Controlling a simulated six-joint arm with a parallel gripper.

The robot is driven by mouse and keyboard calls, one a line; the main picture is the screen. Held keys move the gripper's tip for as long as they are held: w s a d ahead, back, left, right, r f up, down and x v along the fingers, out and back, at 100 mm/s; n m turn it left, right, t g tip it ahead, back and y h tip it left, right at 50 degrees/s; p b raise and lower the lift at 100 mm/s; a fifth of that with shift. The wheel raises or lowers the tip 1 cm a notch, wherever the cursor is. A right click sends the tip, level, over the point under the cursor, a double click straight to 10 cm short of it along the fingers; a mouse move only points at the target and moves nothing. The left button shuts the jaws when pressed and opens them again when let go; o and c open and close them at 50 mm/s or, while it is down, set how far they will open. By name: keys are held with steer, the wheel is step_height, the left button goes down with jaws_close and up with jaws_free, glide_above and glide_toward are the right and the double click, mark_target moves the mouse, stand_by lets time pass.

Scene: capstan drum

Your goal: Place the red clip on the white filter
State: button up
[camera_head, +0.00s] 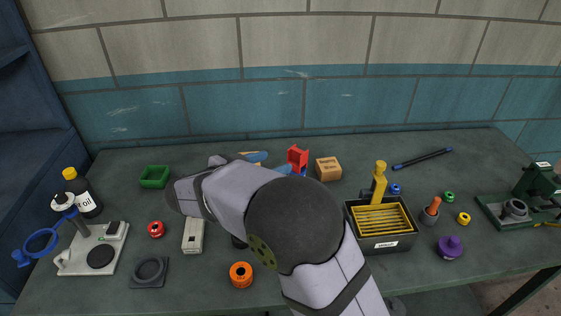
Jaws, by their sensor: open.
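The red clip (297,157) stands upright near the back of the bench, just beyond my arm. A pale, off-white block (193,235) lies left of my arm and looks like the white filter; its far end is close to my forearm. My gripper (273,164) is mostly hidden behind my arm. I cannot tell whether the nearer tip touches the clip.
A cardboard box (328,169) stands right of the clip. A black tray with a yellow rack (382,218) is right of my arm. An orange ring (241,274), red ring (156,229) and green tray (155,177) lie left. The back right is mostly clear.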

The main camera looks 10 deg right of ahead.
steer(key=shift+v, duration=1.1)
steer(key=w+r+n+t+y+p, duration=0.1)
steer(key=w+r+n+t+y, duration=0.1)
steer(key=w+n+t+y, duration=0.35)
steer(key=s+d+f+n+g+y, duration=0.1)
steer(key=s+d+f+g+y, duration=0.1)
steer(key=s, duration=0.4)
steer(key=s+d+f+n+g+y+p, duration=0.1)
steer(key=s+d+f+g+y, duration=0.1)
steer(key=s+f+g, duration=0.3)
steer(key=s+d+f+n+g+y, duration=0.1)
steer(key=s+f+g, duration=0.3)
steer(key=s, duration=0.5)
steer(key=shift+d+f+n+g+y+p, duration=0.2)
steer(key=shift+d+f+y, duration=0.15)
steer(key=shift+f, duration=0.25)
steer(key=shift+d+f+n+g+y+p, duration=0.1)
steer(key=shift+d+f+n+y+p, duration=0.2)
steer(key=shift+f, duration=0.35)
steer(key=s+d+f+g+h, duration=0.1)
steer(key=s+d+g, duration=0.1)
steer(key=s, duration=0.4)
steer(key=s+d+f+g+h, duration=0.1)
steer(key=s+d+g, duration=0.1)
steer(key=s+d, duration=0.2)
steer(key=shift+s+d, duration=0.3)
steer(key=shift+s, duration=0.75)
